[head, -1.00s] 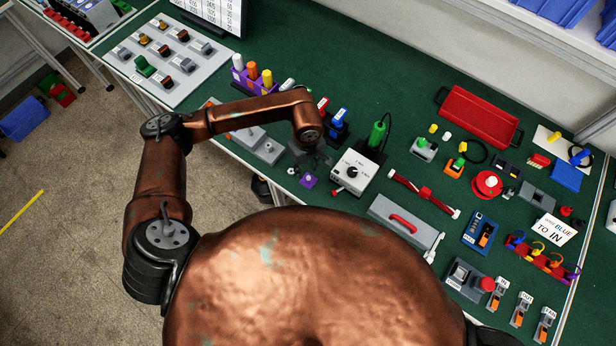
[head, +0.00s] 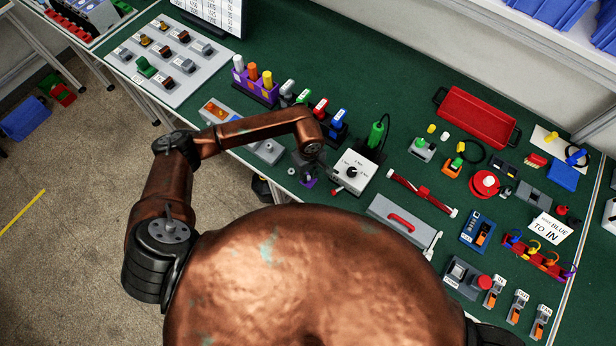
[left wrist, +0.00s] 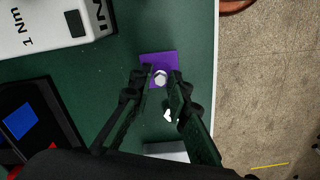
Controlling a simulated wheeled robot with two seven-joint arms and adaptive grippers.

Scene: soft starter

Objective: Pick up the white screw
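The white screw (left wrist: 160,77) stands in a small purple block near the table's front edge. In the head view the purple block (head: 308,184) shows only in part below my left gripper, and the screw is hidden there. My left gripper (head: 306,164) points down over the block. In the left wrist view its two dark fingers (left wrist: 162,74) are apart, one on each side of the screw, and the gap looks empty apart from it. I cannot tell whether the fingertips are level with the screw or touch it. My right gripper is not in view.
A white torque box (head: 352,172) marked "1 Nm" stands close to the right of my left gripper. A small pale ring-like piece (head: 291,171) lies to its left. A grey tray (head: 262,148) and a dark rack with coloured-capped tools (head: 338,128) are nearby.

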